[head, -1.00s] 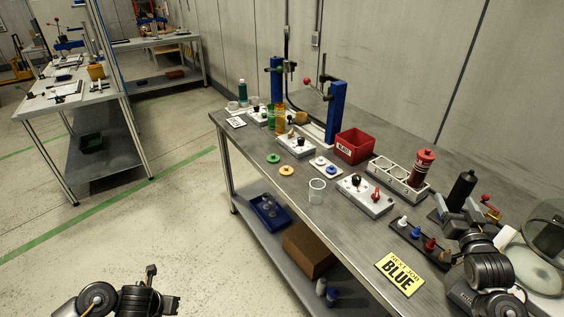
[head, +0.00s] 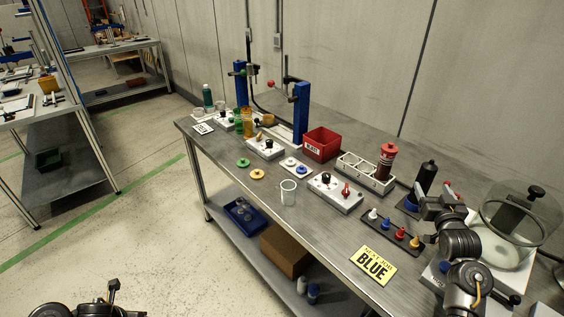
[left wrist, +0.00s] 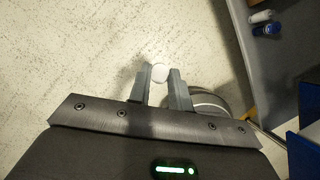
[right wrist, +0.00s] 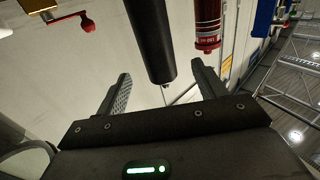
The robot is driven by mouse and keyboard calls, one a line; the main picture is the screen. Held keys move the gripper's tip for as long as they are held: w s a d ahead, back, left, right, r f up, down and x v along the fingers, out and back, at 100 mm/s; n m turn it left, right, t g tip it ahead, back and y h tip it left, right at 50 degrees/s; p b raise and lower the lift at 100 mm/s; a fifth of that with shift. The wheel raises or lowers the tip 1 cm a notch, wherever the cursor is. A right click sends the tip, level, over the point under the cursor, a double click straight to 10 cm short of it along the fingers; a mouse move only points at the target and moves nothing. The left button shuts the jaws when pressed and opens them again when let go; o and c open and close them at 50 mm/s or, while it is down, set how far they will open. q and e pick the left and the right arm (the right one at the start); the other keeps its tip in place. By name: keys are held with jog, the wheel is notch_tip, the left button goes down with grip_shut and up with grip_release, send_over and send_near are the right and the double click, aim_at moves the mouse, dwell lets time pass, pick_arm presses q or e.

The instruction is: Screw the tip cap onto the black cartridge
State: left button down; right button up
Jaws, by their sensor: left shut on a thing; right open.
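The black cartridge (head: 427,176) stands upright at the right of the bench, with a blue part at its base. In the right wrist view the black cartridge (right wrist: 151,40) shows between and beyond the fingertips of my right gripper (right wrist: 160,85), which is open. In the head view my right gripper (head: 432,206) is close beside the cartridge; contact cannot be told. My left gripper (left wrist: 159,80) is shut on a small round white piece (left wrist: 159,72), over the floor away from the bench. I cannot tell if this is the tip cap.
A dark rack holds white (head: 373,214), blue (head: 387,224), red and orange nozzle-like pieces. A yellow "NEXT JOB BLUE" sign (head: 373,265) lies at the front edge. A red cartridge (head: 386,160) stands in a grey holder. A glass-topped vessel (head: 515,225) is at right.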

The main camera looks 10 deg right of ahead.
aim_at(430, 179)
pick_arm(q)
jog(key=shift+r, duration=0.25)
pick_arm(e)
jog(key=shift+x, duration=1.1)
pick_arm(q)
jog(key=shift+r+p, duration=0.15)
jog(key=shift+p, duration=0.15)
pick_arm(e)
jog(key=shift+w+r, duration=0.15)
pick_arm(q)
jog(key=shift+r+p, duration=0.8)
jog(key=shift+r, duration=0.05)
pick_arm(e)
jog(key=x, duration=0.4)
jog(key=shift+w+d+r, duration=0.15)
jog(key=shift+r, duration=0.05)
jog(key=shift+w, duration=0.25)
jog(key=shift+d, duration=0.1)
grip_shut()
